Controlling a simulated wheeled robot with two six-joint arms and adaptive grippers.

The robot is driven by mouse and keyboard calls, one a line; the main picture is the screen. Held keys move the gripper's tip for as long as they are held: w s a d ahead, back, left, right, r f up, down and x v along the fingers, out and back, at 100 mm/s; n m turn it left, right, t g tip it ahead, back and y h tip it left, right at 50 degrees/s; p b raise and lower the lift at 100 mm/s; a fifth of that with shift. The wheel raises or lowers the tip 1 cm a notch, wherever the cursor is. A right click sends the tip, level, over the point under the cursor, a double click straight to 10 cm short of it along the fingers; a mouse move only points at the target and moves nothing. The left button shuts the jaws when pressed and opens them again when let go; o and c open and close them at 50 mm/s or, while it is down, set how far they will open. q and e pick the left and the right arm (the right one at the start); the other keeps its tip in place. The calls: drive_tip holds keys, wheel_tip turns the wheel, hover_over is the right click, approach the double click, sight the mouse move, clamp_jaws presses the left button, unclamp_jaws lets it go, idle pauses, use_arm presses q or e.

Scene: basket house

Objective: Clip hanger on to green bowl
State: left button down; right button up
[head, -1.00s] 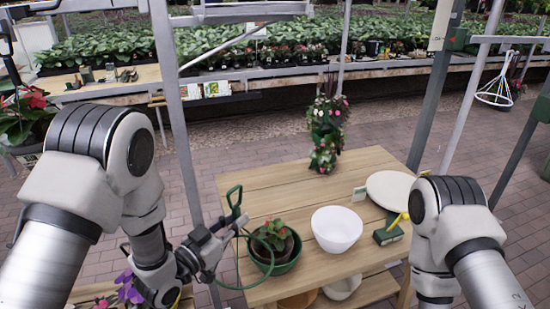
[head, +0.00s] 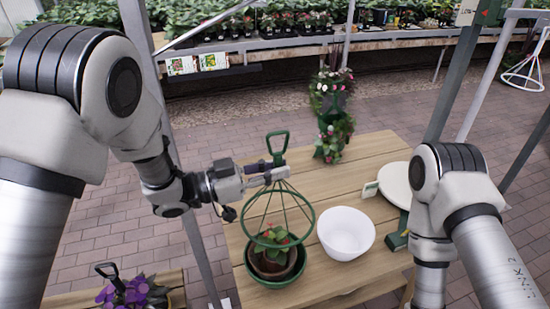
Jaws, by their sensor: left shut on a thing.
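The green bowl (head: 277,280) sits on the wooden table with a potted plant (head: 272,257) with red flowers in it. The green hanger (head: 282,208) has a hook on top, several straight arms and a ring at its base. My left gripper (head: 275,172) is shut on the hanger just below its hook and holds it upright above the bowl. In the picture the hanger's ring overlaps the plant and the bowl's far part; I cannot tell whether it touches the bowl. My right arm shows at the right, but its gripper is out of view.
A white bowl (head: 345,232) stands right of the green bowl. A round pale board (head: 396,184) and a green box (head: 397,234) lie further right. A tall flower planter (head: 332,112) stands at the table's far edge. A metal post (head: 165,100) rises left of the table.

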use_arm(q)
drive_tip(key=shift+s+f, duration=0.3)
drive_tip(key=shift+s, duration=0.05)
wheel_tip(320, 180, down, 13)
drive_tip(key=b, duration=0.9)
drive_tip(key=shift+r+b, duration=0.15)
drive_tip(key=shift+b, duration=0.15)
use_arm(e)
wheel_tip(320, 180, down, 10)
drive_tip(key=shift+s, duration=0.25)
use_arm(q)
drive_tip(key=shift+s+a, duration=0.1)
drive_tip(key=shift+a, duration=0.25)
drive_tip(key=shift+f+b, duration=0.3)
drive_tip(key=shift+f, duration=0.35)
use_arm(e)
drive_tip(key=shift+f, duration=0.2)
idle(0.4)
use_arm(q)
drive_tip(key=c, duration=1.1)
unclamp_jaws()
